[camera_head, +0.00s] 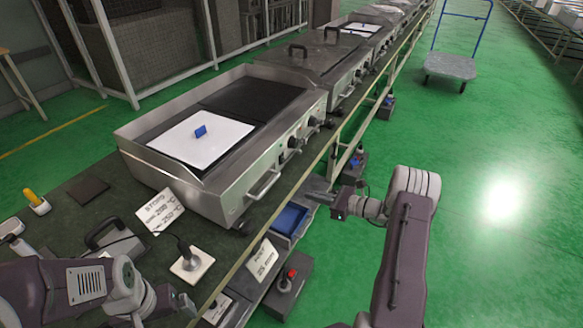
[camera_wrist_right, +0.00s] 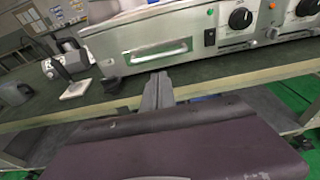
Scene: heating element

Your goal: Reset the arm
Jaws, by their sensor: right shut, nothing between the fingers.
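My right arm comes in from the lower right in the head view. Its gripper (camera_head: 322,196) is at the front edge of the bench, in front of the steel griddle (camera_head: 262,190). In the right wrist view the fingers of the right gripper (camera_wrist_right: 157,88) are together with nothing between them, below the griddle's drawer handle (camera_wrist_right: 155,52). They appear apart from the griddle. My left arm is at the lower left of the head view, low over the bench. Its gripper (camera_head: 178,302) is small and partly hidden there, so its opening is unclear.
A white plate with a blue block (camera_head: 201,131) lies on the griddle. A card (camera_head: 160,211), a white switch plate (camera_head: 191,264) and a dark handled tool (camera_head: 108,236) are on the bench. A blue bin (camera_head: 290,219) sits below the edge. The green floor at right is open, with a trolley (camera_head: 450,66) farther back.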

